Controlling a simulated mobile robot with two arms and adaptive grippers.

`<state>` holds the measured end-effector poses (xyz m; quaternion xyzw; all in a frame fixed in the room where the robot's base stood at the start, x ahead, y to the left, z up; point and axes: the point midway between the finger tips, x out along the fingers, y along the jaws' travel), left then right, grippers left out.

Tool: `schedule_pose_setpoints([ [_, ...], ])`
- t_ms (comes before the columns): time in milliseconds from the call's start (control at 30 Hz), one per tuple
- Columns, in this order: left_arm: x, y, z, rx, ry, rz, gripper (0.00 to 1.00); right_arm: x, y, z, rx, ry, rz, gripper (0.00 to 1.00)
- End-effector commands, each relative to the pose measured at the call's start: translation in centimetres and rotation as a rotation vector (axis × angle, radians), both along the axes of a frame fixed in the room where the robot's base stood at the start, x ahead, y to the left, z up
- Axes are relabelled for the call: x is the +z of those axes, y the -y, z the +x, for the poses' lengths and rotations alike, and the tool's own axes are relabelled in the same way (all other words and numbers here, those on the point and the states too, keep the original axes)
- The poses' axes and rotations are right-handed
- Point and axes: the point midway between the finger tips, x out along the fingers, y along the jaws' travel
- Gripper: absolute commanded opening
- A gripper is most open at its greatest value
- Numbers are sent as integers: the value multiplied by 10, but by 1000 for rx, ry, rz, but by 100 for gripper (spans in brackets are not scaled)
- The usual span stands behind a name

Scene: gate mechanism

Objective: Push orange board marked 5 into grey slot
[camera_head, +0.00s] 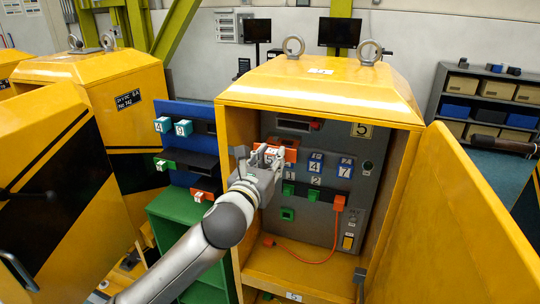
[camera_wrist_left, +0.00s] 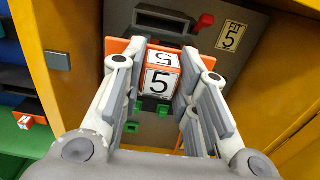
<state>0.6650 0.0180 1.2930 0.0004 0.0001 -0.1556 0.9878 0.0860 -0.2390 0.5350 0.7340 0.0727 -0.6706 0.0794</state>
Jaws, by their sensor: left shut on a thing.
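The orange board marked 5 (camera_wrist_left: 160,82) is between the fingers of my left gripper (camera_wrist_left: 156,92), which is shut on its white block-shaped front. Its orange plate shows behind the fingers, at the grey panel (camera_wrist_left: 262,60). In the head view the board (camera_head: 290,142) is partly covered by my left gripper (camera_head: 266,158), inside the open yellow cabinet. The grey slot behind the board is hidden, so I cannot tell how deep the board sits. Above it is a dark rectangular opening with a red lever (camera_wrist_left: 204,21). My right gripper is not in view.
Blue boards marked 4 and 7 (camera_head: 345,168), green pieces and an orange plug (camera_head: 339,203) with a cable are close on the right and below. The cabinet's open door (camera_head: 465,225) bounds the right. A blue panel and green stand (camera_head: 170,208) are on the left.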

Motion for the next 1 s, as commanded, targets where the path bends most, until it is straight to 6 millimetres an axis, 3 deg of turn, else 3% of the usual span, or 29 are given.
schedule_pose_setpoints([
  [600,1,15,45,-1,2,-2,3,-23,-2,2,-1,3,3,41],
  [1000,5,20,59,-2,1,0,3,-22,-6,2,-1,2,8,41],
])
